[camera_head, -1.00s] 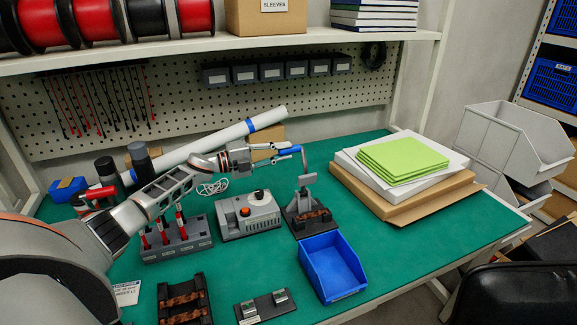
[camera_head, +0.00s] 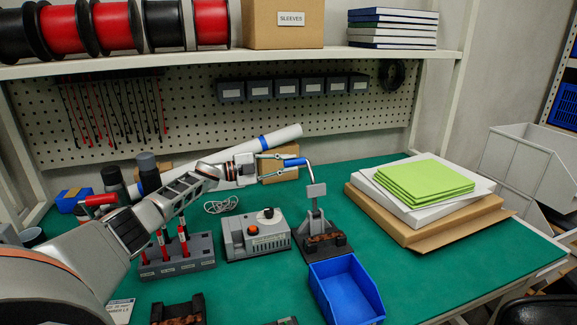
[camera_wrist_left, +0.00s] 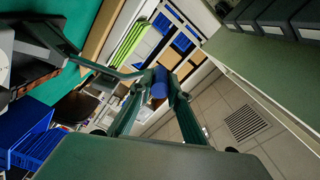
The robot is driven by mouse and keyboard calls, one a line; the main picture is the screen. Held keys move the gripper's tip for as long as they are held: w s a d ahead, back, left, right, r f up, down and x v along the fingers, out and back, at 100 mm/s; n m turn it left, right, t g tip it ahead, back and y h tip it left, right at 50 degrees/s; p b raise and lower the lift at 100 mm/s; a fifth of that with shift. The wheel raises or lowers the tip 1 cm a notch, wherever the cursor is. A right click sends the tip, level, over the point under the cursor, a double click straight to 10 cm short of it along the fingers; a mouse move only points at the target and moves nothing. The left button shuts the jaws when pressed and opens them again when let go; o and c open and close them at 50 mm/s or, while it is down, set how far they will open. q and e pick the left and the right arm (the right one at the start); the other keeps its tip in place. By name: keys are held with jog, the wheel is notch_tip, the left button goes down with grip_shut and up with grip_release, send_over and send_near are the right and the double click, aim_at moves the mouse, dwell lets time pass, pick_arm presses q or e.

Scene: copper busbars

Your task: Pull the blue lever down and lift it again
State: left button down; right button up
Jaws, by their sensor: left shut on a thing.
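The lever's blue handle (camera_head: 295,162) is at the end of a bent metal rod on a small grey press (camera_head: 316,200) with a dark base. The handle is raised, above the press. My left gripper (camera_head: 288,164) has come in from the left and is shut on the blue handle, one finger on each side. In the left wrist view the blue handle (camera_wrist_left: 160,83) sits between the two fingertips, with the metal rod running off to the left. My right gripper is not in view.
A blue bin (camera_head: 345,290) stands in front of the press. A grey control box (camera_head: 255,236) with knobs is to its left. Green sheets (camera_head: 424,180) lie on a stack of boards at the right. A white tube (camera_head: 225,155) lies behind my left arm.

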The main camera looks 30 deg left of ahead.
pick_arm(q)
jog(key=shift+a+r, duration=0.1)
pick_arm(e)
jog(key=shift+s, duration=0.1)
pick_arm(q)
jog(key=c, duration=1.9)
grip_release()
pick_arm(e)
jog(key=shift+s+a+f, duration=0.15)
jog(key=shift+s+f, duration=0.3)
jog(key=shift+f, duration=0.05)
pick_arm(q)
jog(key=shift+s+a+f, duration=0.2)
jog(key=shift+s+a, duration=0.05)
jog(key=v, duration=0.6)
jog(key=shift+s+a, duration=0.2)
jog(key=shift+s, duration=0.1)
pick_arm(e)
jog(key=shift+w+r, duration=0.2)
pick_arm(q)
jog(key=shift+r, duration=0.1)
